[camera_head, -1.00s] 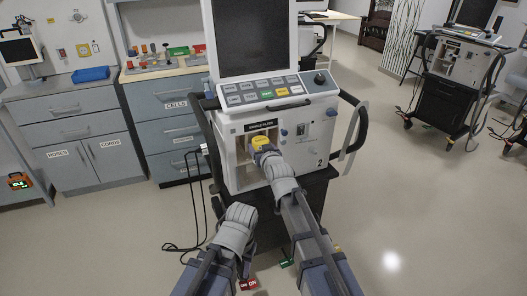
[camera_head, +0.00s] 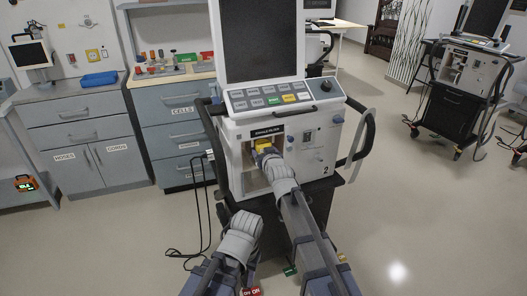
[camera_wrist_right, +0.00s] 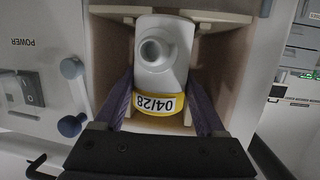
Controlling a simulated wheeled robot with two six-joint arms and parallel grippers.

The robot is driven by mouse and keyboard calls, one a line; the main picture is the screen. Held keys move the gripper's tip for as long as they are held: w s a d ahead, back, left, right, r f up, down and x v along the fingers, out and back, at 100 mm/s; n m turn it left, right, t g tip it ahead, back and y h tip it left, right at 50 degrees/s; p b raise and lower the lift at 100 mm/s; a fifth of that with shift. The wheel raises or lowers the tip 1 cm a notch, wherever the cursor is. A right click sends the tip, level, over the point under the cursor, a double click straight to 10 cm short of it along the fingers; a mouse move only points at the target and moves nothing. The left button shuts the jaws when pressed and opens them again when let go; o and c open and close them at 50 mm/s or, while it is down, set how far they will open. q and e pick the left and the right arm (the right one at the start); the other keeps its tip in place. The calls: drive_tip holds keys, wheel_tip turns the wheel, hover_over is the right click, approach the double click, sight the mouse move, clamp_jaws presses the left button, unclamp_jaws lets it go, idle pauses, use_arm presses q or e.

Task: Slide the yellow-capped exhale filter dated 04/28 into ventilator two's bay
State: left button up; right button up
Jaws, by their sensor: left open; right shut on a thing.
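The yellow-capped filter (camera_head: 263,145) is at the opening of the bay (camera_head: 248,158) in ventilator two (camera_head: 308,165), which bears a "2". In the right wrist view the filter (camera_wrist_right: 160,55) has a white body with a round port and a yellow band labelled 04/28, upside down. It sits between the pale bay walls (camera_wrist_right: 108,55). My right gripper (camera_wrist_right: 163,100) is shut on the filter, a purple finger at each side. It reaches the bay in the head view (camera_head: 266,156). Whether the filter touches the bay's back is hidden. My left gripper (camera_head: 246,222) is open, low before the ventilator.
The ventilator's control panel (camera_head: 285,95) overhangs the bay, and a dark side handle (camera_head: 362,140) juts out at right. A blue knob (camera_wrist_right: 70,125) lies beside the bay. Drawer cabinets (camera_head: 175,125) stand at left.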

drive_tip(key=shift+f, duration=0.15)
idle(0.4)
drive_tip(key=o, duration=1.3)
